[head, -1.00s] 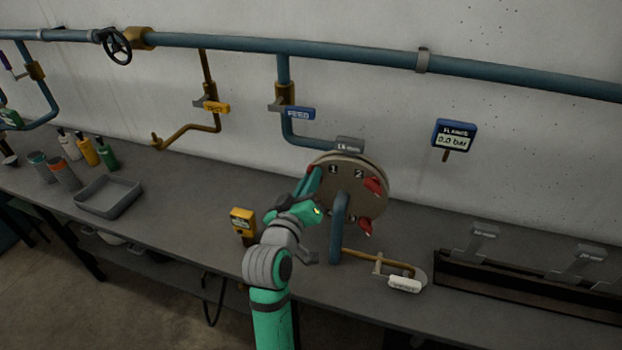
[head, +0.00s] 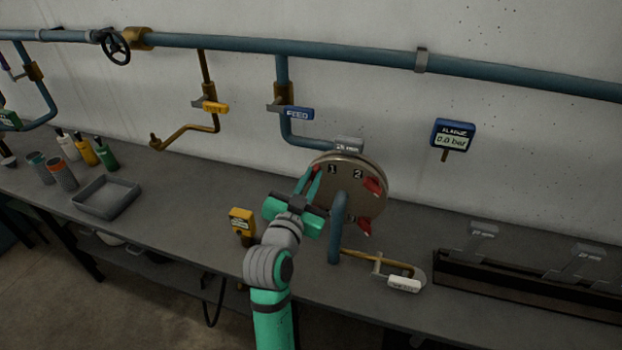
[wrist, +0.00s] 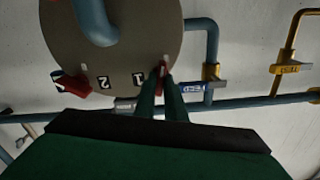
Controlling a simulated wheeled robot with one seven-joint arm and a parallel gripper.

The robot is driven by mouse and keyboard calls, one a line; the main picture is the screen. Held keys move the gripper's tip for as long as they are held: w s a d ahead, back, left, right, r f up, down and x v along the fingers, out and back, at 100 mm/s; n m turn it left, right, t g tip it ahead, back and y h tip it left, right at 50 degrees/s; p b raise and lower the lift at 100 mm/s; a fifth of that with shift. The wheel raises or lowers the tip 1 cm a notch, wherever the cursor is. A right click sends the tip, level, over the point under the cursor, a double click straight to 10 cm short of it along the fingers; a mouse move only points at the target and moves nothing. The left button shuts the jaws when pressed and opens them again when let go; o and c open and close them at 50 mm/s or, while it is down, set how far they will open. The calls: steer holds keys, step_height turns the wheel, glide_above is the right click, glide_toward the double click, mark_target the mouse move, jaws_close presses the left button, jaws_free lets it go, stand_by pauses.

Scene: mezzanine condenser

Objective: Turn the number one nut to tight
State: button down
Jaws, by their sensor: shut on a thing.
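The round grey-brown flange (head: 350,178) stands above the bench, with painted numbers 1 and 2 on its face. Red nuts sit at its rim: one beside the 2 (head: 373,187) and one lower right (head: 364,226). My gripper (head: 314,180) reaches the flange's left edge, beside the 1. In the wrist view my gripper (wrist: 163,90) has its fingers close together around the red number one nut (wrist: 163,70), which shows only in part between them. The number two nut (wrist: 73,84) also shows in the wrist view.
A blue pipe (head: 338,230) rises in front of the flange. A yellow device (head: 241,221) stands left of my arm. A gauge (head: 453,135) on the wall reads 0.0 bar. A drain pipe (head: 380,262) lies right. A grey tray (head: 106,197) and bottles are far left.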

steer(key=shift+f+m, duration=0.15)
steer(key=shift+m, duration=1.35)
steer(key=c, duration=1.8)
jaws_free()
steer(key=shift+s, duration=0.1)
steer(key=v, duration=1)
steer(key=shift+s+a, duration=0.15)
steer(key=shift+s, duration=0.25)
